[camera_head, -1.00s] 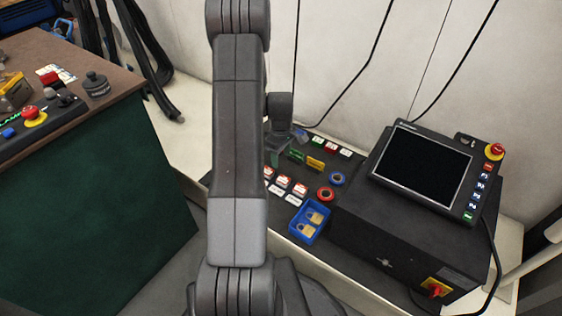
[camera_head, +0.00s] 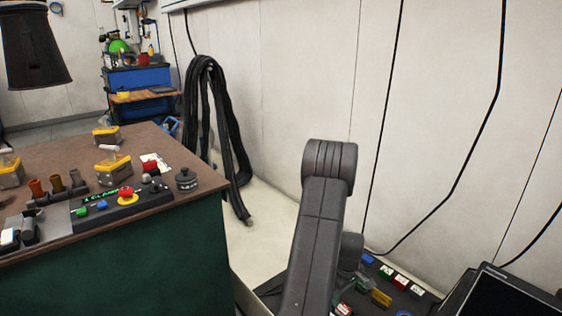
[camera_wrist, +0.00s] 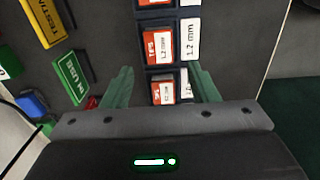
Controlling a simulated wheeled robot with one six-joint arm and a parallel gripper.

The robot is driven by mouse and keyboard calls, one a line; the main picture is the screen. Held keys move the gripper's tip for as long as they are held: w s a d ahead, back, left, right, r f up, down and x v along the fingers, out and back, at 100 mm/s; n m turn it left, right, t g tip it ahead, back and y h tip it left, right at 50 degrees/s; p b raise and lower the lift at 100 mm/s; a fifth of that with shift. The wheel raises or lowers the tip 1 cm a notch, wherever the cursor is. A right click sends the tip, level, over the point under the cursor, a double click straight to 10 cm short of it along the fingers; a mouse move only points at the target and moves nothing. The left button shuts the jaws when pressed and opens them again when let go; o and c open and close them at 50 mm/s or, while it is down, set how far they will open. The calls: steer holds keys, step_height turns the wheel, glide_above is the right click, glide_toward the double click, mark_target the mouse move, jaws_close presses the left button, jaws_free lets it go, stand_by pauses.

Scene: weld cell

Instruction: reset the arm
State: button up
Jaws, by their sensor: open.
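My gripper (camera_wrist: 162,72) shows in the wrist view with its two green fingers spread apart. It is above the dark mat (camera_wrist: 110,25). I cannot tell how high the fingers are above the boxes.
A green "in use" tag (camera_wrist: 71,78) and a yellow "testing" tag (camera_wrist: 43,22) lie left of the fingers. The screen panel (camera_head: 510,297) is at the lower right. A green bench (camera_head: 120,265) with a clamp control box (camera_head: 122,203) stands left. Black cables (camera_head: 208,120) hang at the wall.

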steer(key=shift+f, duration=0.8)
steer(key=shift+f, duration=0.1)
